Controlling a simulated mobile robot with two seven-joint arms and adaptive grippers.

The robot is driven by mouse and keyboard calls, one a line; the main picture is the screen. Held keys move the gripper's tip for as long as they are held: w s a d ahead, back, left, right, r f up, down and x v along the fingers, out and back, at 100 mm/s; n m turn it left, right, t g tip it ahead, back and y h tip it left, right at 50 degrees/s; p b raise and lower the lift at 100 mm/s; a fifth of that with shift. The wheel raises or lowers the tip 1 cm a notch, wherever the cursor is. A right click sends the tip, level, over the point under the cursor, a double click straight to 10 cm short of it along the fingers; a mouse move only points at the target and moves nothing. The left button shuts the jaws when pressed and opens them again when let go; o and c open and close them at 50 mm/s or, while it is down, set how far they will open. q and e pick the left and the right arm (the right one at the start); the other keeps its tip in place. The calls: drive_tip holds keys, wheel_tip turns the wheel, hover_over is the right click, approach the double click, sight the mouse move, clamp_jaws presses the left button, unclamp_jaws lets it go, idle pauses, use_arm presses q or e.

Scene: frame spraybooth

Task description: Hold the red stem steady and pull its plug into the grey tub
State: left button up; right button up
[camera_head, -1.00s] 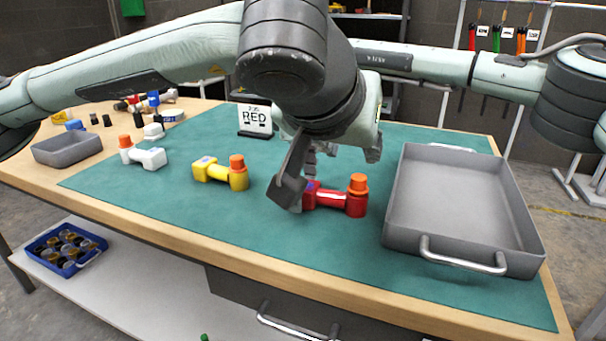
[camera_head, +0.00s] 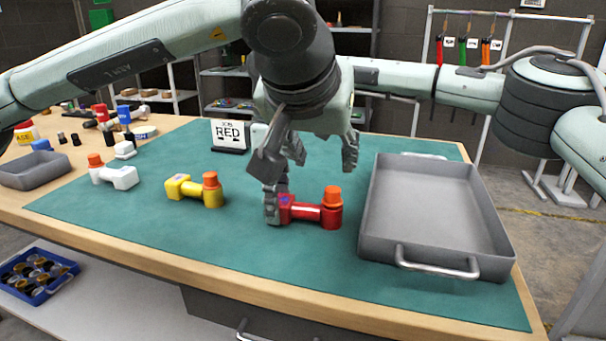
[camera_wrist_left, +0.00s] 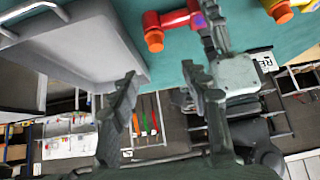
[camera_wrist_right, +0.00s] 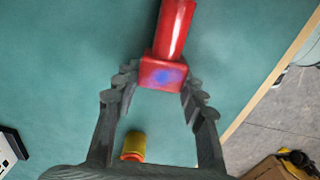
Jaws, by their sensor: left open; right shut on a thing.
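The red stem (camera_head: 310,213) lies on the green mat, with an orange plug (camera_head: 332,196) upright in its right end. The plug also shows in the left wrist view (camera_wrist_left: 154,40). My right gripper (camera_head: 273,206) is shut on the block at the stem's left end; the right wrist view shows this red block (camera_wrist_right: 163,73) between its fingers. My left gripper (camera_head: 308,165) is open and empty, above and behind the stem. Its spread fingers show in the left wrist view (camera_wrist_left: 160,85). The grey tub (camera_head: 430,205) stands empty just right of the stem.
A yellow stem (camera_head: 195,190) and a white stem (camera_head: 113,176), both with orange plugs, lie to the left. A card reading RED (camera_head: 230,134) stands behind. A small grey tray (camera_head: 35,170) is at far left. The mat in front of the red stem is clear.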

sight(333, 187)
use_arm(q)
drive_tip(key=shift+g, duration=0.9)
drive_tip(key=x, duration=0.8)
drive_tip(key=w+x, duration=0.1)
drive_tip(key=x, duration=0.3)
drive_tip(key=shift+d+r, duration=0.1)
drive_tip(key=shift+r, duration=0.1)
drive_tip(key=shift+c, duration=0.6)
clamp_jaws()
drive_tip(key=shift+r, duration=0.45)
